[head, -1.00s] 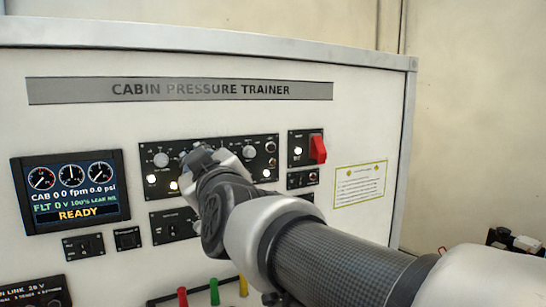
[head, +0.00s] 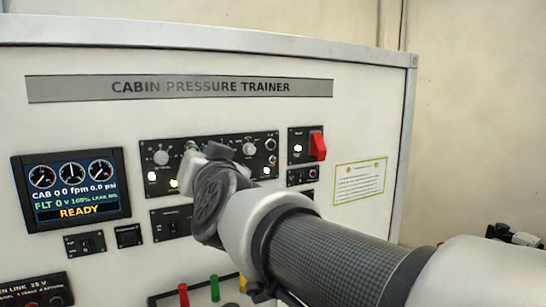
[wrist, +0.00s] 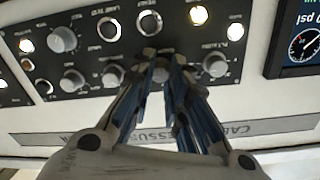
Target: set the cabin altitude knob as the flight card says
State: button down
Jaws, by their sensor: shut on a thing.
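The trainer panel (head: 150,190) stands in front of me with a black knob strip (head: 208,141) across it. My gripper (head: 192,153) is at that strip, just right of its leftmost grey knob (head: 161,158). In the wrist view, which is upside down, my gripper (wrist: 158,66) is shut on a small grey knob (wrist: 160,76), mostly hidden between the fingertips. Its pointer and label cannot be read. The display (head: 72,190) reads CAB 0, FLT 0 and READY. A yellow-edged placard (head: 360,181) is on the right, its text too small to read.
Close neighbours of the held knob are a knob on the right (wrist: 215,65) and one on the left (wrist: 113,76) in the wrist view. A red switch cover (head: 317,146) stands out right of the strip. Coloured handles (head: 214,288) are below.

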jog(key=shift+m, duration=1.2)
jog(key=c, duration=1.5)
grip_release()
jog(key=v, duration=1.2)
jog(key=shift+d, duration=0.1)
